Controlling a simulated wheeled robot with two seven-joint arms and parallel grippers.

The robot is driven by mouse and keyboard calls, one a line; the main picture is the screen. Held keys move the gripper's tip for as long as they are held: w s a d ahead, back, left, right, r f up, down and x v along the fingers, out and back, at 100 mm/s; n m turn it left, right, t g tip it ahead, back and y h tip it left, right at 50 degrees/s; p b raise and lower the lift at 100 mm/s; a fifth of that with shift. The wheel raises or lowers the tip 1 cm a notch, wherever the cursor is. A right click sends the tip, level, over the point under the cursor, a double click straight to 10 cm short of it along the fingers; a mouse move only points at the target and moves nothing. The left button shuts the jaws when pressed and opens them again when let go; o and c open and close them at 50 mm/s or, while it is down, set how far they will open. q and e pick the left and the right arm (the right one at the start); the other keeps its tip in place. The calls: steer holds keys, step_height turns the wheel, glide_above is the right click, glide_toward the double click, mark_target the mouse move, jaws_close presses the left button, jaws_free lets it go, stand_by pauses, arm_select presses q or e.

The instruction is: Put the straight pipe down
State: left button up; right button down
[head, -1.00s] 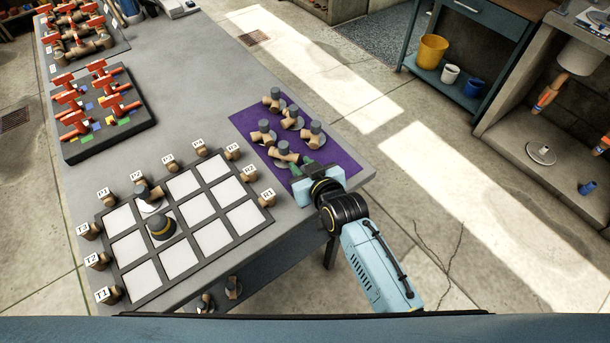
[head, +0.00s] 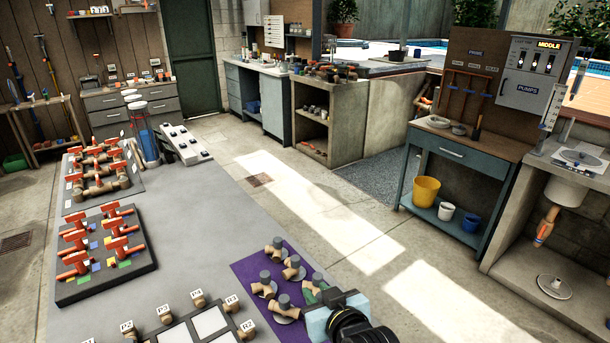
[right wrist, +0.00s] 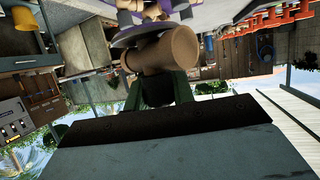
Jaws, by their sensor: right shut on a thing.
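My right gripper (head: 312,296) is low over the front part of the purple mat (head: 244,272). A grey disc (right wrist: 150,33) shows just beyond the pipe there. In the head view a tan fitting with a grey top (head: 285,307) is at the fingertips. Whether the held pipe touches the mat I cannot tell. My left gripper is not in view.
Several similar tan fittings with grey tops (head: 292,268) stand close by on the mat. A framed grid of white squares (head: 208,323) with labelled pegs is to the left. A dark board of red valves (head: 104,255) is farther left. The grey tabletop (head: 190,235) between is clear.

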steer(key=s+d+r+m+h+b, duration=0.2)
steer(key=s+d, duration=0.1)
steer(key=d, duration=0.6)
steer(key=s+d+r+m+t+h+b, duration=0.1)
steer(key=s+d+r+m+h+b, duration=0.1)
steer(key=d, duration=0.6)
steer(key=shift+s+d+r+h, duration=0.15)
steer(key=shift+s+d+h, duration=0.25)
steer(key=shift+s+h, duration=0.25)
